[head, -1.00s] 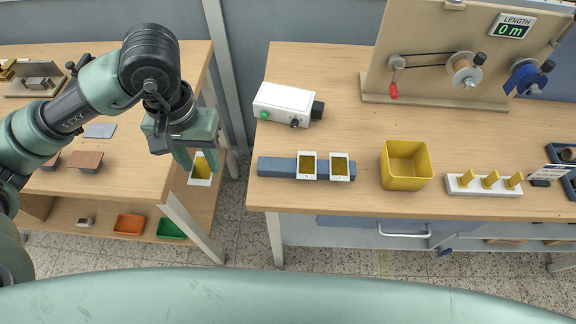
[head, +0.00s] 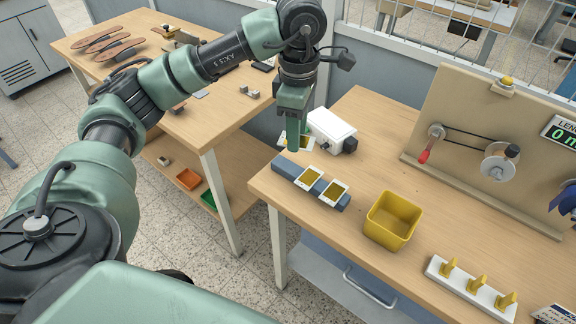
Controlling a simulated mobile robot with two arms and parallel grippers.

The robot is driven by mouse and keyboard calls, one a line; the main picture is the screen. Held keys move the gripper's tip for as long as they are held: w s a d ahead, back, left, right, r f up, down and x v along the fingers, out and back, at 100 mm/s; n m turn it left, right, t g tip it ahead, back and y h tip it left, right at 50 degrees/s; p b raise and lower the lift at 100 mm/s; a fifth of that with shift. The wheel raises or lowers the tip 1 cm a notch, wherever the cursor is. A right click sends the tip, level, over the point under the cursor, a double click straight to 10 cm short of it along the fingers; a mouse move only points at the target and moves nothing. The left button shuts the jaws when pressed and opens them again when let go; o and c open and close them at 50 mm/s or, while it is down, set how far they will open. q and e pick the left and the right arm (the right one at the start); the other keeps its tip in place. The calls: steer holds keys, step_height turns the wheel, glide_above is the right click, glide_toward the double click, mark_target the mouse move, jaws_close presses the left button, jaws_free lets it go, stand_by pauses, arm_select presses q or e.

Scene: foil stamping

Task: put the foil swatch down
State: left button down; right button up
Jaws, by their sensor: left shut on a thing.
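My left gripper (head: 293,145) points down over the left part of the right-hand table. It is shut on a foil swatch (head: 304,142), a white card with a gold patch, mostly hidden behind the fingers. The held swatch is near the left end of the blue bar (head: 285,167) and the white box. I cannot tell how high it is above the table. Two more white-framed gold swatches, one (head: 309,178) left and one (head: 333,192) right, rest side by side on the bar. My right gripper is not in view.
A white box (head: 331,129) stands just right of the gripper. A yellow bin (head: 391,221) and a white rack (head: 470,289) with yellow pegs stand farther right. A board with a red-handled crank (head: 427,150) stands behind. A gap separates the two tables.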

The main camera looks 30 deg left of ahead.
arm_select(q)
steer(key=w+a+r+n, duration=0.4)
steer(key=a+r+n, duration=0.1)
steer(key=n, duration=0.9)
glide_above(286, 164)
step_height(286, 164, down, 15)
steer(key=shift+s+r, duration=0.1)
step_height(286, 164, down, 4)
steer(key=shift+f+p, duration=0.1)
steer(key=shift+p, duration=0.65)
steer(key=shift+f, duration=0.35)
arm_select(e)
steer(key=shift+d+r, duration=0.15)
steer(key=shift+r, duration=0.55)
